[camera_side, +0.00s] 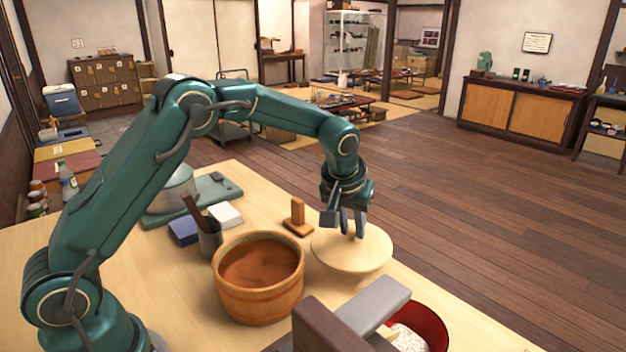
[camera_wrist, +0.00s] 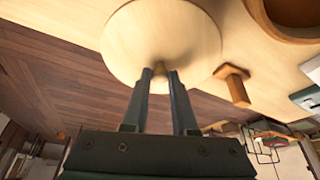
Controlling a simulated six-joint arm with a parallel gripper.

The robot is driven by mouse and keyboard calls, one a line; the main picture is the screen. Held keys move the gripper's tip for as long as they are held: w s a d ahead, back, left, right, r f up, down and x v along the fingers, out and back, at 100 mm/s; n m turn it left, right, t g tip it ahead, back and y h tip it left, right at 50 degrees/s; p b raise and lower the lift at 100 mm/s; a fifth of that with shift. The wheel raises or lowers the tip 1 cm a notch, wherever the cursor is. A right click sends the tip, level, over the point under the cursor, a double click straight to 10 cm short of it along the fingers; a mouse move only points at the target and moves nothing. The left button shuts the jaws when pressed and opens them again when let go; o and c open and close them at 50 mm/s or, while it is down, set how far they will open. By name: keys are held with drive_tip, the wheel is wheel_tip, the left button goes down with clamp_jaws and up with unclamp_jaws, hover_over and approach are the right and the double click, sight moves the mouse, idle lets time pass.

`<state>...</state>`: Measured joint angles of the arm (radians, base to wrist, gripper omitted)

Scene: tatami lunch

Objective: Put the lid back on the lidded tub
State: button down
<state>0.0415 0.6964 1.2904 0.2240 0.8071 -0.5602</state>
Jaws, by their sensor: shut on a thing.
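The lidded tub (camera_side: 258,300) is a round wooden tub standing open on the pale table, with its reddish-brown inside showing. Part of its rim shows at the top right of the wrist view (camera_wrist: 283,33). The lid (camera_side: 340,256) is a pale round wooden disc with a small knob, to the right of the tub and apart from it; it fills the upper middle of the wrist view (camera_wrist: 140,40). My gripper (camera_side: 352,230) points down over the lid, shut on its knob (camera_wrist: 158,72). I cannot tell whether the lid touches the table.
A small wooden stand (camera_side: 298,220) is close behind the lid and tub. A dark utensil cup (camera_side: 210,240), a blue block (camera_side: 184,231) and a white block (camera_side: 226,215) stand behind the tub. A red bowl of rice (camera_side: 432,325) is at the front right.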

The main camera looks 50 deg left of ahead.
sight(351, 231)
wheel_tip(351, 231, up, 5)
drive_tip(key=shift+f, duration=0.2)
drive_tip(key=s+a+r+n+g+y, duration=0.1)
drive_tip(key=s+a+r+n, duration=0.15)
drive_tip(key=s, duration=0.35)
drive_tip(key=s+a+r+n+g+y, duration=0.1)
drive_tip(key=s+r+n, duration=0.1)
drive_tip(key=s+n, duration=0.3)
drive_tip(key=s+a+r+n, duration=0.1)
drive_tip(key=s+r+n, duration=0.1)
drive_tip(key=s, duration=0.4)
wheel_tip(351, 231, down, 6)
drive_tip(key=shift+f, duration=0.2)
drive_tip(key=shift+s+a+f, duration=0.1)
drive_tip(key=shift+f, duration=0.05)
idle(1.3)
drive_tip(key=c, duration=0.6)
unclamp_jaws()
